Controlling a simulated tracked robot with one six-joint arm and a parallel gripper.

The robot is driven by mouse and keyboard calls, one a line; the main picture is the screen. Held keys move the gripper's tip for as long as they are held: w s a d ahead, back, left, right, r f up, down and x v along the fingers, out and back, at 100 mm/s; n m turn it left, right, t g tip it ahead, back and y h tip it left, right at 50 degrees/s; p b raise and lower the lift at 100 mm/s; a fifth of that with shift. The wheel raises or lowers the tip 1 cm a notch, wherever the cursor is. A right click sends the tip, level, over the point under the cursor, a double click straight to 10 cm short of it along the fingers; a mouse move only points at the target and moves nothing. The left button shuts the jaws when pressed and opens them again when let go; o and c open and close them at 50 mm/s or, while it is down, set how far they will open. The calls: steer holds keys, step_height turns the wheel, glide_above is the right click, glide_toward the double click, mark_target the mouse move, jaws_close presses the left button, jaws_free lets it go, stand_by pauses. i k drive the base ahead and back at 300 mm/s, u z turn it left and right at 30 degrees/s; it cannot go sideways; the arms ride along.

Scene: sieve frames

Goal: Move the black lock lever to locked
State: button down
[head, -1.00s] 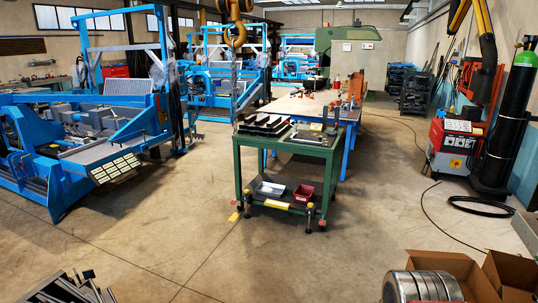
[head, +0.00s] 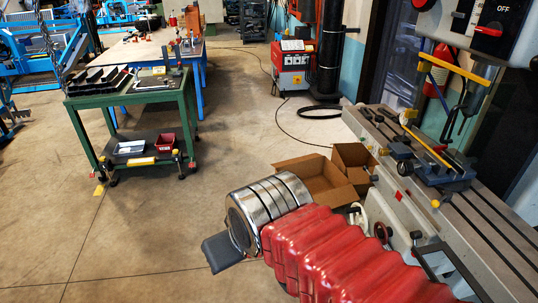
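I cannot single out the black lock lever for certain. Small dark handles show on the grey machine (head: 400,210) at the right, including a dark round handwheel (head: 381,232) low on its side. A stack of shiny steel rings (head: 268,205) lies tilted in the lower middle, against a red ribbed cover (head: 340,255). A dark grey block (head: 222,252) sticks out at the lower left of the rings. I cannot tell what it belongs to. My gripper is not recognisable in the head view.
Open cardboard boxes (head: 310,176) stand behind the rings. A green table (head: 135,98) with trays stands at the left. A red welding unit (head: 292,66) and a black cable coil (head: 319,112) are farther back. A switch box (head: 488,30) marked OFF is at the upper right. Floor at left is clear.

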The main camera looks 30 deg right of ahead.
mark_target(372, 177)
steer(key=z, duration=2.4)
